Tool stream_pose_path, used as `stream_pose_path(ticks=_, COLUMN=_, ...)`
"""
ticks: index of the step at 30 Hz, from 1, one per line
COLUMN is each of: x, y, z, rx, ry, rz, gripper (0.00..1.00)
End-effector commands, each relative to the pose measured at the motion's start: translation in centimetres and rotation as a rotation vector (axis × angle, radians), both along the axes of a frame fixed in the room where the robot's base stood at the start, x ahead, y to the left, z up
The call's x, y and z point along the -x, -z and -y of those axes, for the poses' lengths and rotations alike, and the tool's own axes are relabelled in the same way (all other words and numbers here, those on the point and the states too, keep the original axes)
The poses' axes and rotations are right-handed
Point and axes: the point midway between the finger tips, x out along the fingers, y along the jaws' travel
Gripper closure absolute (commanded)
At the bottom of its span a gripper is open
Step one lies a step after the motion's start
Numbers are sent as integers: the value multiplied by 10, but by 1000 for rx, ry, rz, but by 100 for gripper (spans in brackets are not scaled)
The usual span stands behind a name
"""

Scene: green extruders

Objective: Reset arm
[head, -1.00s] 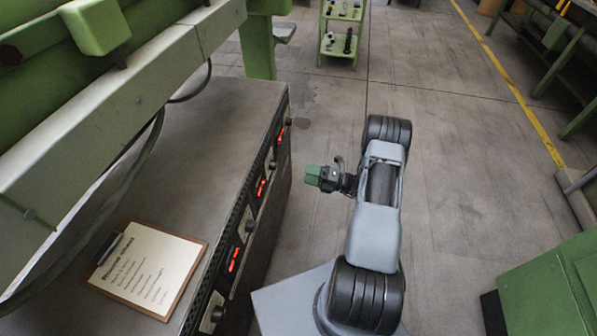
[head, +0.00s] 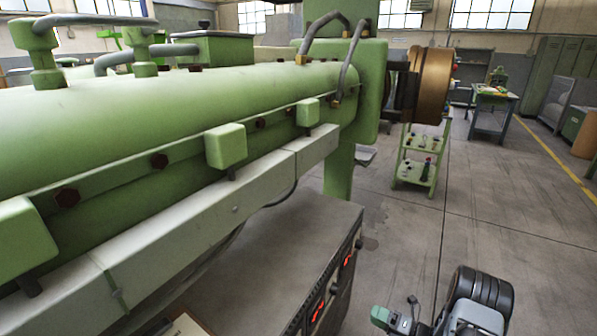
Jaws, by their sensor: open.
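My arm (head: 476,305) is partly in view at the bottom right of the head view, with its lower part cut off by the frame edge. My gripper (head: 381,317) is at its left side, a green-tipped end pointing left toward the grey control cabinet. The gripper is apart from the cabinet, over the floor. It is open, and nothing shows in it. The gripper is small and partly cut by the lower edge.
A large green extruder (head: 190,100) fills the left. Below it is the grey cabinet (head: 290,235) with red displays; a clipboard (head: 185,326) edge shows on top. A green shelf trolley (head: 420,160) stands behind. The floor (head: 510,200) at right is open.

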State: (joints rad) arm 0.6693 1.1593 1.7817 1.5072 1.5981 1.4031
Motion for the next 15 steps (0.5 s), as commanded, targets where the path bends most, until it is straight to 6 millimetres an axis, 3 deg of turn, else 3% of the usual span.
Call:
stream_pose_path(ticks=3, x=26, y=20, z=-17, rx=158, ry=-112, rz=81, gripper=35)
stream_pose_path(ticks=5, x=42, y=21, z=-25, rx=257, ry=-197, rz=150, gripper=35)
stream_pose_path(ticks=11, x=84, y=-21, z=-46, rx=597, ry=-596, rz=503, gripper=35)
stream_pose_path(ticks=15, x=108, y=-65, z=-53, rx=787, ry=-900, rz=789, gripper=35)
